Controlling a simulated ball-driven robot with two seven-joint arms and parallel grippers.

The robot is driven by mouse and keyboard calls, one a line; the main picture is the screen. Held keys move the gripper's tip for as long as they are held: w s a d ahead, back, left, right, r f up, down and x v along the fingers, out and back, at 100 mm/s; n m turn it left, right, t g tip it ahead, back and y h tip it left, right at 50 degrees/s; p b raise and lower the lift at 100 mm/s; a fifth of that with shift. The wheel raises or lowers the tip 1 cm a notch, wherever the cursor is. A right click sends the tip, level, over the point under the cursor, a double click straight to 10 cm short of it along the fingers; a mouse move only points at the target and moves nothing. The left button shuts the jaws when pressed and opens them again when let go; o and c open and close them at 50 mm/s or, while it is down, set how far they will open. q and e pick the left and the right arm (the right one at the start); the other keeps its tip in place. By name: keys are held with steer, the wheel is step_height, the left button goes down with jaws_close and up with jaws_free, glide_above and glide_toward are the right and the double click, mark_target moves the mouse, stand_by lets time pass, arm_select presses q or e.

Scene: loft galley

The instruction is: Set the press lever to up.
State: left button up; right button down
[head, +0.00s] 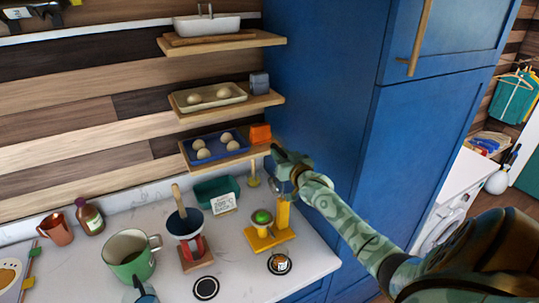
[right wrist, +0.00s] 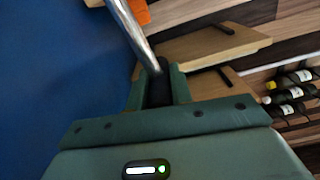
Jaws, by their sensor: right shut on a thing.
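The yellow press (head: 284,214) stands on the counter against the blue cabinet, with a green round fruit (head: 262,217) in its cup. My right gripper (head: 281,160) is above the press, beside the lowest shelf. In the right wrist view its fingers (right wrist: 158,88) are shut around the end of a shiny metal rod (right wrist: 130,27), which looks like the press lever. In the head view the lever is mostly hidden by my gripper and forearm, so its exact angle is hard to tell. My left gripper is out of view.
Shelves (head: 232,150) with trays and an orange block (head: 260,133) are close left of my gripper. The tall blue cabinet (head: 330,70) is close behind. A green pot (head: 131,255), a red-based mixer-like item (head: 190,245) and a small sign (head: 224,203) stand on the counter.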

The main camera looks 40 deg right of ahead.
steer(key=shift+s+d+m, duration=0.2)
steer(key=shift+d+m, duration=0.3)
steer(key=shift+d, duration=0.4)
steer(key=c, duration=1.3)
jaws_free()
steer(key=shift+o, duration=0.2)
steer(key=v, duration=1.6)
steer(key=shift+s, duration=0.25)
steer(key=shift+d+f, duration=0.1)
steer(key=shift+f, duration=0.05)
